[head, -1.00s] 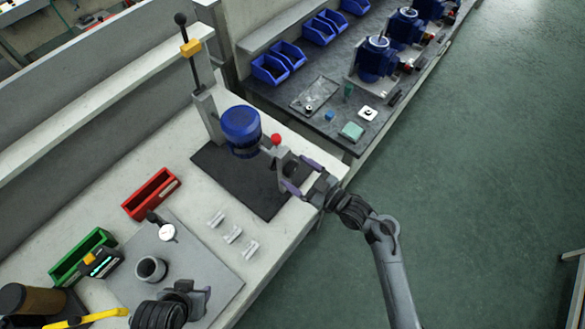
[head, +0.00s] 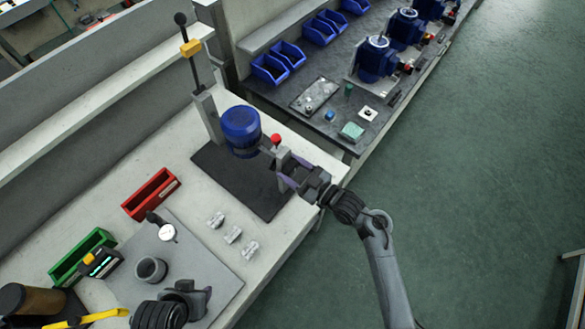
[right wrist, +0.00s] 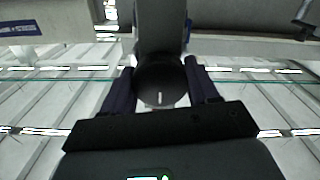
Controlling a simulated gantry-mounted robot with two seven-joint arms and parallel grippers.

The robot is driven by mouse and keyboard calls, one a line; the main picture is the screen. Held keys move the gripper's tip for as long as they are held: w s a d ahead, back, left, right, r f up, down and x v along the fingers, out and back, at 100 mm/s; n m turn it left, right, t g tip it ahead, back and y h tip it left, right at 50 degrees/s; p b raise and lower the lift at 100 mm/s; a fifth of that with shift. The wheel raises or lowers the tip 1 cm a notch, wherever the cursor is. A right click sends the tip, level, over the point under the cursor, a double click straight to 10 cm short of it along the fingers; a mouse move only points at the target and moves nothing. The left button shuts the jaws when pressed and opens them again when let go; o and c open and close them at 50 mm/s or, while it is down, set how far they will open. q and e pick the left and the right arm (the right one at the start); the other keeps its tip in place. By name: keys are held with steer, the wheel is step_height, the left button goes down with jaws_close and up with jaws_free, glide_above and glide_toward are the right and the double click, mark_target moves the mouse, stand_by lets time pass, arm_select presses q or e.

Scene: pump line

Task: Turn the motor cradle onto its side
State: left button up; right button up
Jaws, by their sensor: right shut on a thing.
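The motor cradle holds a blue motor (head: 240,128) over a dark mat (head: 222,178). A grey block of the cradle (head: 282,155) sticks out to the right, with a red knob (head: 276,139) beside it. The blue motor stands upright, its round end up. My right gripper (head: 287,172) is shut on the cradle at this right side. In the right wrist view its two fingers (right wrist: 160,85) flank a dark round part below a grey piece. My left gripper (head: 195,292) is low over the grey plate, away from the cradle; its jaw gap is unclear.
A post with a yellow block (head: 191,47) rises behind the motor. A red bin (head: 151,194), a green bin (head: 83,256) and small pale parts (head: 233,235) lie at the left and front. A neighbouring bench (head: 325,95) carries blue bins and more motors.

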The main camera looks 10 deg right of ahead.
steer(key=c, duration=0.3)
steer(key=shift+r+m+p, duration=0.2)
steer(key=shift+m+p, duration=0.4)
steer(key=shift+p, duration=0.3)
steer(key=shift+m+p, duration=0.35)
steer(key=shift+m, duration=0.05)
steer(key=shift+f+m, duration=0.2)
steer(key=shift+m, duration=0.2)
steer(key=o, duration=1.5)
steer(key=shift+s, duration=0.1)
